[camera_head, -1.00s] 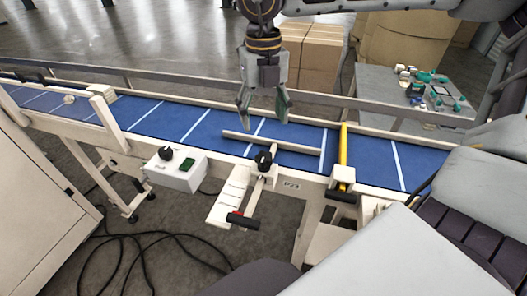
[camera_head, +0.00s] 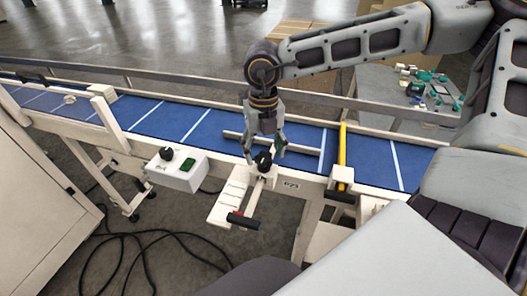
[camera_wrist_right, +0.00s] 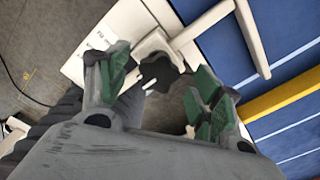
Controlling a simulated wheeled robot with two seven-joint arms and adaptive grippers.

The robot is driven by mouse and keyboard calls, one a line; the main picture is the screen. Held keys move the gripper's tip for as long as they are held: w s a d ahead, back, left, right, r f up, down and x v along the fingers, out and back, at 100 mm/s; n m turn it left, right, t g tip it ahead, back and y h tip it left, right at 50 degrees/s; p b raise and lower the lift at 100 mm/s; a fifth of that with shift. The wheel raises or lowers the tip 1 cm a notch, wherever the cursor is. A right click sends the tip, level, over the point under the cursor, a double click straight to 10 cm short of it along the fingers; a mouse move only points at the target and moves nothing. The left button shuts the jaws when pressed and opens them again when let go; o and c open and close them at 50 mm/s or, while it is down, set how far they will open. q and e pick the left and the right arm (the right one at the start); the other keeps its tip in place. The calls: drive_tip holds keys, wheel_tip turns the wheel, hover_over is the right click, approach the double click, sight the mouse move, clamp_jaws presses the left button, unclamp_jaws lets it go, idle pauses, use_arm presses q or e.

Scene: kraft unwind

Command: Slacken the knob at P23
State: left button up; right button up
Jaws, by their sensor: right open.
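The black knob (camera_head: 263,160) at P23 sits on a clamp block on the conveyor's near rail, beside the small P23 label (camera_head: 291,184). My right gripper (camera_head: 264,155) points down over it, its fingers on either side of the knob. In the right wrist view the dark lobed knob (camera_wrist_right: 159,72) lies between the spread green-padded fingers of my right gripper (camera_wrist_right: 160,88), with gaps on both sides. The right gripper is open. I cannot tell whether a finger touches the knob. My left gripper is not in view.
A light guide bar (camera_head: 277,147) lies over the blue belt (camera_head: 190,129). A yellow bar (camera_head: 343,150) crosses the belt to the right. A black-ended handle (camera_head: 242,221) sticks out below the knob. A control box (camera_head: 176,169) is to the left.

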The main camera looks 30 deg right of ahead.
drive_tip(key=shift+f, duration=0.5)
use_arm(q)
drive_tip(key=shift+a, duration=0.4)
use_arm(e)
drive_tip(key=shift+f, duration=0.2)
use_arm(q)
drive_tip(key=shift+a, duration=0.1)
use_arm(e)
drive_tip(key=c, duration=1.1)
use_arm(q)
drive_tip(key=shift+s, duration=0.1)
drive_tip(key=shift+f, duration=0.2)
